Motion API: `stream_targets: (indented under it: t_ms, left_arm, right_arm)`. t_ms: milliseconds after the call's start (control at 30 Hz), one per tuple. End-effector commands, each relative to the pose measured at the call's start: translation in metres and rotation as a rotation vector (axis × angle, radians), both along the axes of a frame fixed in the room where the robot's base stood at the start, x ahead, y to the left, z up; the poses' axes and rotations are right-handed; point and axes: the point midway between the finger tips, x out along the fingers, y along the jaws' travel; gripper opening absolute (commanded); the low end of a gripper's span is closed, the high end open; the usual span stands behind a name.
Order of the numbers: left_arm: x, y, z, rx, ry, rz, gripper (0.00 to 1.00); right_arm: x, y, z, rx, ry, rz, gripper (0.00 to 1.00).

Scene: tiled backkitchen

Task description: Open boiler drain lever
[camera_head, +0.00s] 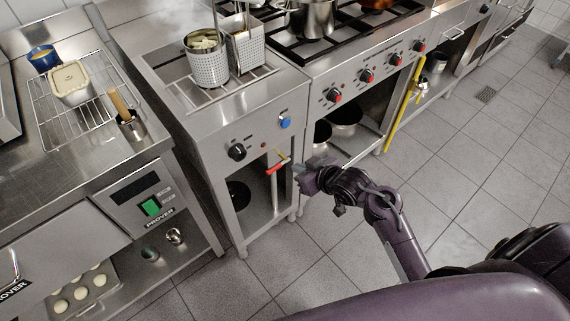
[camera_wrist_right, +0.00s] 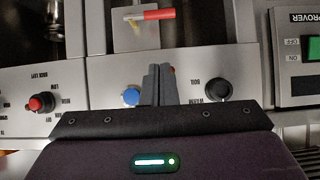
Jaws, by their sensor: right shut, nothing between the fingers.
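The boiler drain lever (camera_head: 275,168) has a red handle and a yellow part. It sits below the boiler's control panel, over the open compartment. In the right wrist view the red lever (camera_wrist_right: 159,15) lies near the top, beyond my fingertips. My right gripper (camera_head: 298,168) is just to the right of the lever in the head view, apart from it. In the wrist view its fingers (camera_wrist_right: 158,72) are together with nothing between them. They overlap the panel between the blue button (camera_wrist_right: 131,96) and the black knob (camera_wrist_right: 217,89). My left gripper is not in view.
The boiler's panel carries a black knob (camera_head: 236,152) and a blue button (camera_head: 285,122). Perforated baskets (camera_head: 208,66) stand on top. The stove with red knobs (camera_head: 367,75) is to the right, the prover (camera_head: 140,197) to the left. Tiled floor (camera_head: 330,235) is clear in front.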

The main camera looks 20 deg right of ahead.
Motion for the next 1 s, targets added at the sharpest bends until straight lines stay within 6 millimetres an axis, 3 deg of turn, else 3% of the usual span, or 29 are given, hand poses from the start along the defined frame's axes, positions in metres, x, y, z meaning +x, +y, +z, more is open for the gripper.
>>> stream_targets:
  t_ms: [467,1000]
  left_arm:
    - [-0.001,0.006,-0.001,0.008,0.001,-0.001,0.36]
    - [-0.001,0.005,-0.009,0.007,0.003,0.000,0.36]
  right_arm:
    - [0.005,0.002,0.001,0.000,-0.006,0.002,0.00]
    - [0.082,0.030,-0.058,0.000,-0.003,0.002,0.00]
